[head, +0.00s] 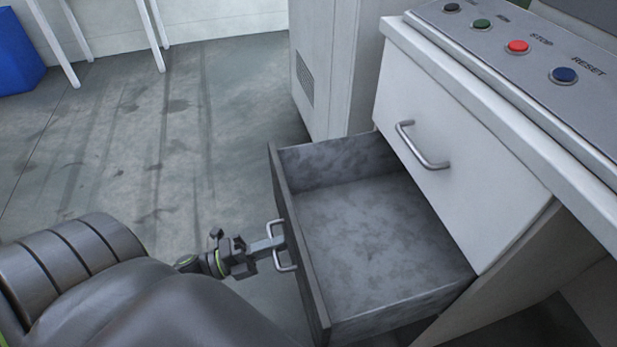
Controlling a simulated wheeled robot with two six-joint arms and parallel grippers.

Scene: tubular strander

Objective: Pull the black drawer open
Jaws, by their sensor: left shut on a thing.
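The black drawer (375,232) is dark grey inside and stands pulled well out of the white cabinet, below a white drawer. It looks empty. Its front panel faces left and carries a metal bar handle (291,267). My left gripper (273,243) is at this handle, with its fingers shut on the bar. Part of the handle is hidden behind the fingers. My right gripper is not in view.
The white drawer (455,165) above is shut and has its own handle (422,146). A control panel (540,55) with several coloured buttons tops the cabinet. A tall grey cabinet (338,65) stands behind. A blue bin (18,55) is at far left.

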